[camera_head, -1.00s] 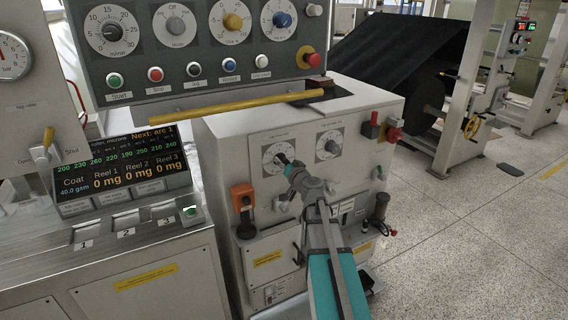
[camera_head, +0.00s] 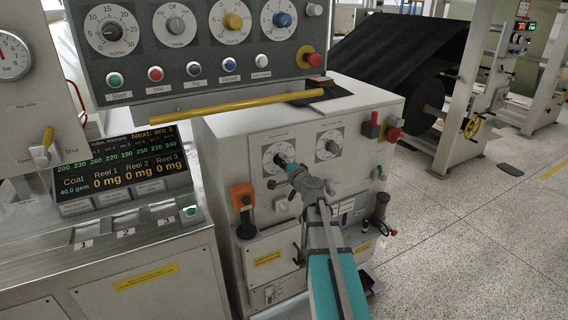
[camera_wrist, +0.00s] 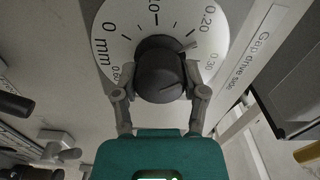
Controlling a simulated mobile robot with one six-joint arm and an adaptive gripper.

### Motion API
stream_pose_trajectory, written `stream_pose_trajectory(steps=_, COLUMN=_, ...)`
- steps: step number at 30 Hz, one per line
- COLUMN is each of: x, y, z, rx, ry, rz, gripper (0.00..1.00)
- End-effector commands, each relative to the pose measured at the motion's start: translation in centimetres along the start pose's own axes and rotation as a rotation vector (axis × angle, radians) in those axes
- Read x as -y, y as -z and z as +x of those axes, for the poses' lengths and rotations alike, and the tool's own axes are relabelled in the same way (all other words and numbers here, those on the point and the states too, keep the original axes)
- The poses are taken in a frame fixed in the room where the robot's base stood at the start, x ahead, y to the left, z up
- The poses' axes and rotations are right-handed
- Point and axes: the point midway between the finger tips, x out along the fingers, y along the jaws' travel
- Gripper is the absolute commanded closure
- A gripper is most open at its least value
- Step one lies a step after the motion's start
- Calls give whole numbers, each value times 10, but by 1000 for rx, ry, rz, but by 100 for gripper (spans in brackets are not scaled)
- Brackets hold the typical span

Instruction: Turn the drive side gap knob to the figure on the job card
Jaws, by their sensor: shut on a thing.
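The drive side gap knob is a dark round knob (camera_wrist: 160,75) on a white dial (camera_wrist: 118,45) marked 0 mm, .10, 0.20 and 0.30; a label beside it reads "Gap drive side" (camera_wrist: 246,58). My gripper (camera_wrist: 160,92) has its two fingers closed on the knob from either side. A pale mark on the dial shows at the knob's upper right, below 0.20; I cannot tell the exact setting. In the head view my gripper (camera_head: 290,168) reaches the left dial (camera_head: 272,151) on the grey cabinet and partly hides it. I cannot make out a job card.
A second dial with a knob (camera_head: 331,146) sits just right of the gripped one. A yellow bar (camera_head: 236,102) crosses above. A screen (camera_head: 122,160) stands at left.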

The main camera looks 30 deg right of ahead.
Motion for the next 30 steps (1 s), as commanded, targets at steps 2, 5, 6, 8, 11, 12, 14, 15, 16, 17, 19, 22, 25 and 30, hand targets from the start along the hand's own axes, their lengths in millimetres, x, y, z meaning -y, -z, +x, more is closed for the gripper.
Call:
stream_pose_trajectory(steps=2, x=0, y=0, z=0, rx=1, ry=0, rz=50, gripper=92)
stream_pose_trajectory(steps=5, x=0, y=0, z=0, rx=1, ry=0, rz=102, gripper=92)
stream_pose_trajectory(steps=6, x=0, y=0, z=0, rx=1, ry=0, rz=118, gripper=92)
stream_pose_trajectory(steps=8, x=0, y=0, z=0, rx=1, ry=0, rz=139, gripper=92)
stream_pose_trajectory(steps=11, x=0, y=0, z=0, rx=1, ry=0, rz=163, gripper=92)
stream_pose_trajectory(steps=12, x=0, y=0, z=-1, rx=1, ry=0, rz=168, gripper=92)
stream_pose_trajectory(steps=14, x=-1, y=0, z=-1, rx=1, ry=0, rz=173, gripper=92)
stream_pose_trajectory(steps=15, x=-1, y=0, z=-1, rx=1, ry=0, rz=176, gripper=92)
stream_pose_trajectory(steps=16, x=-1, y=0, z=-1, rx=1, ry=0, rz=176, gripper=92)
stream_pose_trajectory(steps=17, x=-1, y=0, z=-1, rx=1, ry=0, rz=177, gripper=92)
stream_pose_trajectory(steps=19, x=-1, y=0, z=-1, rx=0, ry=0, rz=177, gripper=92)
stream_pose_trajectory(steps=22, x=-1, y=0, z=-1, rx=0, ry=0, rz=176, gripper=92)
stream_pose_trajectory(steps=25, x=-1, y=0, z=-1, rx=0, ry=-1, rz=176, gripper=42)
stream_pose_trajectory(steps=30, x=-1, y=0, z=-1, rx=0, ry=0, rz=176, gripper=11)
